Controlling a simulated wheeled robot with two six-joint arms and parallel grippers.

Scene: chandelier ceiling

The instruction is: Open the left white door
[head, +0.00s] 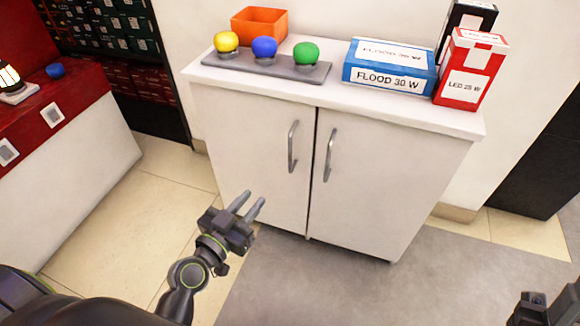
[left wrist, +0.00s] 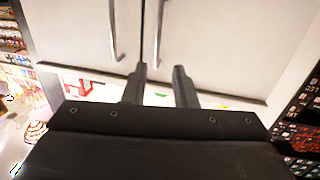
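The left white door (head: 255,160) of the cabinet is shut, with a curved metal handle (head: 293,147) near its right edge. The right white door (head: 375,180) is also shut, with its own handle (head: 329,155) near the middle gap. My left gripper (head: 251,203) is open and empty, in front of and below the left handle, apart from the door.
On the cabinet top (head: 400,112) stand a grey tray (head: 290,72) with yellow, blue and green bulbs, an orange bin (head: 259,24), a blue box (head: 389,67) and a red box (head: 470,70). A red-topped counter (head: 60,105) stands left. The floor before the doors is clear.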

